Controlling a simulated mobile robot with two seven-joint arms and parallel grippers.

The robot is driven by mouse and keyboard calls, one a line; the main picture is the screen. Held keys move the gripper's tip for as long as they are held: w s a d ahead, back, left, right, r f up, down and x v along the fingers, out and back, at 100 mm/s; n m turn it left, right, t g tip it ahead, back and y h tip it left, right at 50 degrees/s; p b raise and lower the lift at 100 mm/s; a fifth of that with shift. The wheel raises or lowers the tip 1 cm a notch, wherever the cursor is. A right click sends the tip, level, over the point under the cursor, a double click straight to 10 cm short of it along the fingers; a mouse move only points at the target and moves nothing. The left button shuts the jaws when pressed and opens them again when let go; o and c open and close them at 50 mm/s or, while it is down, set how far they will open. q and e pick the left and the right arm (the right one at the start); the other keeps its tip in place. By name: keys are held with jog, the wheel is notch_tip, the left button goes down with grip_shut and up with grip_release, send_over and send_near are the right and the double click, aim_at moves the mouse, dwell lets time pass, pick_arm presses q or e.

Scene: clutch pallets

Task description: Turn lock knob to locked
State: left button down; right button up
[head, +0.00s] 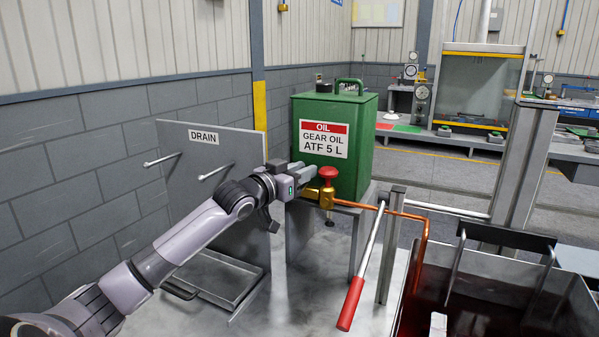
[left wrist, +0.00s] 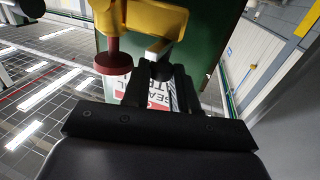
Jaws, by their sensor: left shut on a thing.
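A brass valve (head: 326,195) with a red knob (head: 327,172) on top stands in front of the green oil can (head: 365,150). In the left wrist view the brass valve body (left wrist: 150,18) is at the top, with the red knob (left wrist: 113,64) hanging to the left. My left gripper (head: 312,172) is at the valve, from the left. Its dark fingers (left wrist: 161,74) are closed on a small grey piece at the brass body, which appears to be the lock knob (left wrist: 158,47). Its marking cannot be read. My right gripper is not in view.
A grey panel marked DRAIN (head: 205,165) with two rods stands left, above a metal tray (head: 215,280). A red-handled lever (head: 352,300) and a copper pipe (head: 425,250) are right of the valve. A dark open tank (head: 500,285) lies at the lower right.

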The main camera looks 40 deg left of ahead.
pick_arm(q)
jog(key=shift+w+d+r+n+g+y, duration=0.15)
jog(key=shift+n+g+y, duration=0.55)
jog(key=shift+n+y, duration=0.85)
jog(key=shift+s+d+f+n+g+y, duration=0.15)
jog(key=shift+n+g+y, duration=0.7)
jog(key=shift+y, duration=1.25)
jog(key=shift+w+d+r+n+g+y, duration=0.15)
jog(key=shift+n+g+y, duration=0.4)
jog(key=shift+n+y, duration=1.1)
jog(key=shift+m, duration=0.25)
jog(key=c, duration=1.2)
grip_release()
